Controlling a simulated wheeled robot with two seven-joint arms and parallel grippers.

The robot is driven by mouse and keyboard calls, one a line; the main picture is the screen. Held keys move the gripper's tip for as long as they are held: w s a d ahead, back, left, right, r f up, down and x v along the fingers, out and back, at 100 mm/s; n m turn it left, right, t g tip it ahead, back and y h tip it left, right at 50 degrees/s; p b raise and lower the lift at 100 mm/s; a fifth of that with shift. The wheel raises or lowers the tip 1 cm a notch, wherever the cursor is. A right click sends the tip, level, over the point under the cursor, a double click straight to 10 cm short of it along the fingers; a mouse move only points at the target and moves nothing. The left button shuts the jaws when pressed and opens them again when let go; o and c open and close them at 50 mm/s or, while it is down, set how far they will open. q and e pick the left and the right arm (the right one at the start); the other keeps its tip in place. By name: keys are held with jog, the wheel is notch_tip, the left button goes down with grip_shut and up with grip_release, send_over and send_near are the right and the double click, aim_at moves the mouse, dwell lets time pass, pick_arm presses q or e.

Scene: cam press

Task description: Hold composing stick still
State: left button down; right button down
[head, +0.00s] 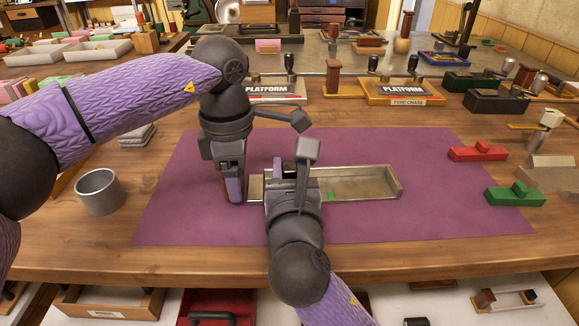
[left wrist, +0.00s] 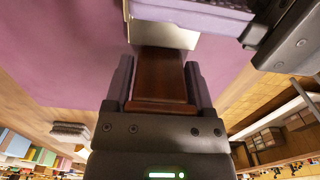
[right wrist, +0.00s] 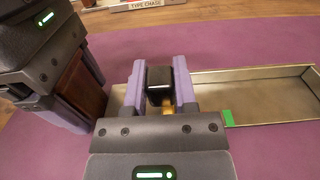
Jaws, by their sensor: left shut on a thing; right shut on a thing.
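The composing stick (head: 370,183) is a long shallow metal tray lying flat on the purple mat, with a small green mark on its near edge. Its brown wooden handle (left wrist: 160,80) is at the left end. My left gripper (head: 232,188) points down and is shut on that handle, one finger on each side. My right gripper (head: 284,172) is shut on a black knob (right wrist: 159,85) with a brass part under it, near the tray's left end. The right gripper hides part of the tray in the head view. The tray's right part is empty.
A grey cup (head: 100,192) stands left of the purple mat (head: 440,215). A red block (head: 477,154) and a green block (head: 515,196) lie at its right edge. Two stands labelled PLATFORM (head: 400,92) are behind. The mat right of the stick is clear.

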dwell(0.4)
jog(key=shift+d, duration=1.55)
jog(key=shift+c, duration=2)
grip_release()
jog(key=s, duration=1.2)
jog(key=shift+d, duration=0.2)
pick_arm(q)
jog(key=shift+p, duration=0.3)
pick_arm(e)
jog(key=shift+r, duration=0.3)
